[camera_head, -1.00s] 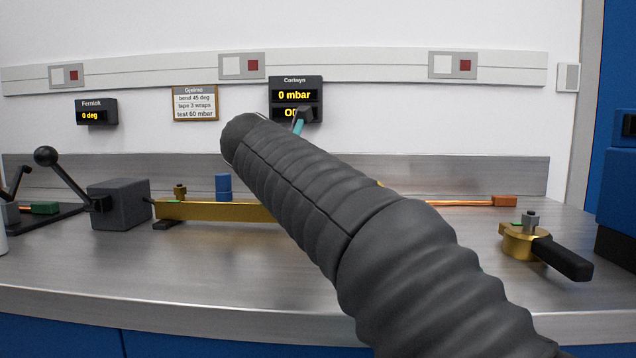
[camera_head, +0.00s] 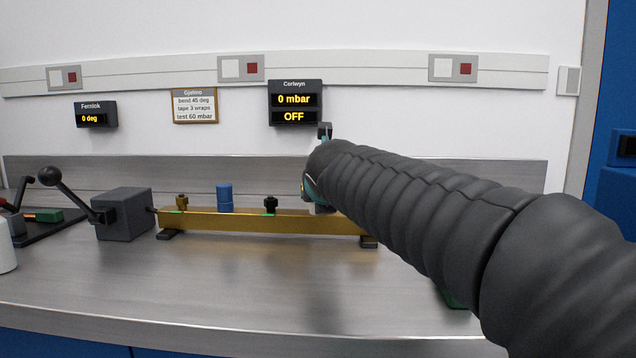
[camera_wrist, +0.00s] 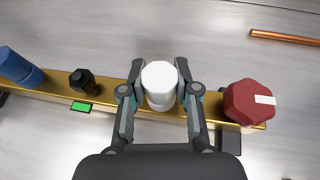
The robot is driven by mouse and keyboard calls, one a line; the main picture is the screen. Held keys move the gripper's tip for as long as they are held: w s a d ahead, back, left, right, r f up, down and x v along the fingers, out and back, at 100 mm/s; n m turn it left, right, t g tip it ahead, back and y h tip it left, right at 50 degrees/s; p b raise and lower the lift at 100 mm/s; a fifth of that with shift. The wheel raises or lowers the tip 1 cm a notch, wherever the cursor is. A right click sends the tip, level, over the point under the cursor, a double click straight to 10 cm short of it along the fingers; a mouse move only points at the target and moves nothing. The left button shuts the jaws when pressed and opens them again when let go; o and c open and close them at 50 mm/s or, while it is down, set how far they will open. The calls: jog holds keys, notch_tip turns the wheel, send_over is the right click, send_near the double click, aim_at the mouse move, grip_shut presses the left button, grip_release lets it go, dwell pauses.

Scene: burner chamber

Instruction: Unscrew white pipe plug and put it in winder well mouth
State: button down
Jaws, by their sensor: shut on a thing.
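A white plug (camera_wrist: 160,78) with a faceted top stands over the brass bar (camera_wrist: 110,103) in the wrist view. My gripper (camera_wrist: 160,96) has a finger on each side of it and is shut on it. I cannot tell whether the plug is still threaded in the bar. In the head view the brass bar (camera_head: 235,220) lies along the bench, and my arm hides its right end, the plug and most of my gripper (camera_head: 318,192). No opening that I can identify as the winder well mouth shows.
On the bar, a blue cylinder (camera_wrist: 20,68) and black knob (camera_wrist: 82,80) stand left of the plug, a red cap (camera_wrist: 250,102) right. A copper rod (camera_wrist: 285,37) lies behind. A grey box (camera_head: 122,213) with a ball-ended lever (camera_head: 72,195) stands left.

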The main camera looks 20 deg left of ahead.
jog(key=shift+f, duration=0.1)
jog(key=shift+n+y, duration=0.5)
jog(key=shift+g+y, duration=0.3)
jog(key=shift+g, duration=0.1)
jog(key=shift+c, duration=2.3)
grip_release()
jog(key=shift+r, duration=0.2)
jog(key=shift+r, duration=1.65)
